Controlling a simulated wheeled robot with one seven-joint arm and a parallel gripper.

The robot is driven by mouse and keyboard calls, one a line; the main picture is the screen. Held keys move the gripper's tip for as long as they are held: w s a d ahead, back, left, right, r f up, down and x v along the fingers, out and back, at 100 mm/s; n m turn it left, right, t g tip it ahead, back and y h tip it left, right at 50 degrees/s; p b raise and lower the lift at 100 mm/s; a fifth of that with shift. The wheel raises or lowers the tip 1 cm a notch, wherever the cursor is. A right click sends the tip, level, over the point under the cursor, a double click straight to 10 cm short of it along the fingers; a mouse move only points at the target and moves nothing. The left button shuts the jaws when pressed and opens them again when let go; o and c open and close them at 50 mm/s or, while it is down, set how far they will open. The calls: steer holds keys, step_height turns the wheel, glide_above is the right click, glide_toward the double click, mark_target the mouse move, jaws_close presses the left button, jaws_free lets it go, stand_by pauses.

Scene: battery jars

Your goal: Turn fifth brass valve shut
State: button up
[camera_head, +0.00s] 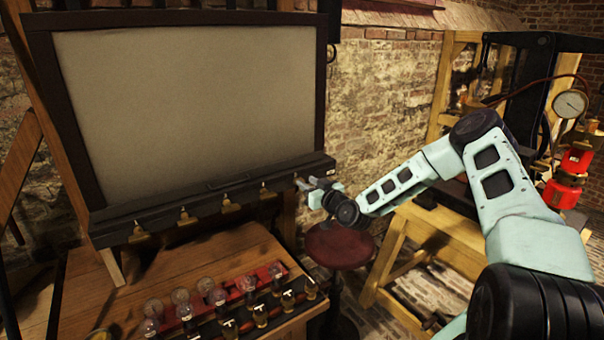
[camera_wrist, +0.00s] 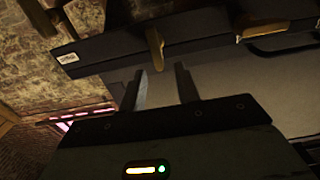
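A row of brass valves sits along the black rail (camera_head: 215,200) under the grey panel. The fourth valve from the left (camera_head: 264,190) stands clear in the head view. My gripper (camera_head: 306,184) is at the rail's right end, where it mostly covers the fifth valve. In the wrist view, the fifth brass valve (camera_wrist: 155,45) hangs near the rail's labelled end. Its tip reaches between the two dark fingertips of my gripper (camera_wrist: 161,70). The fingers are apart, with a gap around the tip and no visible grip. Another brass valve (camera_wrist: 264,30) is to the right.
A wooden bench (camera_head: 95,280) below the rail holds several glass bulbs (camera_head: 180,296) and a red strip of fittings. A dark red round stool (camera_head: 340,246) stands below my gripper. A wooden frame (camera_head: 408,225) with a black machine is at right.

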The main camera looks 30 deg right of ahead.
mark_target(304, 180)
steer(key=shift+w+a+p, duration=0.1)
steer(key=shift+w+p, duration=0.45)
steer(key=shift+w, duration=1.4)
steer(key=shift+c, duration=0.3)
jaws_close()
